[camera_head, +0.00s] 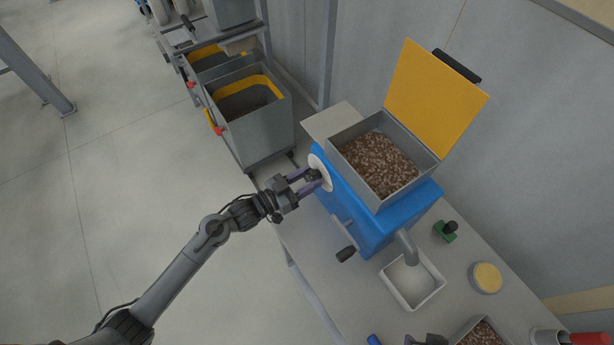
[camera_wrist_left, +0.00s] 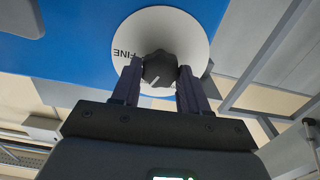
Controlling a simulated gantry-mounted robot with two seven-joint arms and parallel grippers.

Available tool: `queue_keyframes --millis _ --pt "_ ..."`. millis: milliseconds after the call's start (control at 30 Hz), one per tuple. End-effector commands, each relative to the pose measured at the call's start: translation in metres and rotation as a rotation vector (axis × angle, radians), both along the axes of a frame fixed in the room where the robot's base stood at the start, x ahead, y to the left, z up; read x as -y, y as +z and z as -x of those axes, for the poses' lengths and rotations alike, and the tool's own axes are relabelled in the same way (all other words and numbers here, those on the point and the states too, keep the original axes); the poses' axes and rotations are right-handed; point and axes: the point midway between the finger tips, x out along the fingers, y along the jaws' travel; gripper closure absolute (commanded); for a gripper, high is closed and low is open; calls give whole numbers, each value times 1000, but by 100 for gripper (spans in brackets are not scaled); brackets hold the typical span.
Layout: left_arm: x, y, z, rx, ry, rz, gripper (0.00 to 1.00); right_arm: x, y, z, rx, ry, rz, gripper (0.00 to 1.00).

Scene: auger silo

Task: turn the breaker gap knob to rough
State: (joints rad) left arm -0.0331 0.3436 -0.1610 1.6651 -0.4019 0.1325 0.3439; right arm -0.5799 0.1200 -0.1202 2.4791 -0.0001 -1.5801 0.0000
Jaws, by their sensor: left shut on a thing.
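The blue breaker machine (camera_head: 355,212) stands on the bench, its grey hopper (camera_head: 412,190) full of brown pieces under a raised yellow lid (camera_head: 435,85). A white round dial (camera_head: 319,166) is on its left side. In the left wrist view the dial (camera_wrist_left: 190,32) shows the word FINE, and the black gap knob (camera_wrist_left: 158,70) sits at its middle with a pale pointer line. My left gripper (camera_head: 309,180) is shut on the knob, its fingers (camera_wrist_left: 155,88) on either side. Any other dial wording is hidden.
A black-handled crank (camera_head: 346,254) sticks out from the machine's front. A white tray (camera_head: 437,284) stands under the spout. A green block with a black knob (camera_head: 446,231) and a yellow-topped round container (camera_head: 486,278) are on the bench. Grey bins (camera_head: 258,137) stand behind.

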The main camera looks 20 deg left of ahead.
Motion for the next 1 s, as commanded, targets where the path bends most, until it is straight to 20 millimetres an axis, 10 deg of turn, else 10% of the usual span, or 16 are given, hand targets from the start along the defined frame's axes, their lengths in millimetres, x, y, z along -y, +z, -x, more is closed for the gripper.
queue_keyframes --millis 1000 --pt "-1 2 -1 -479 0 694 87 0 98 0 1 1 1 57"
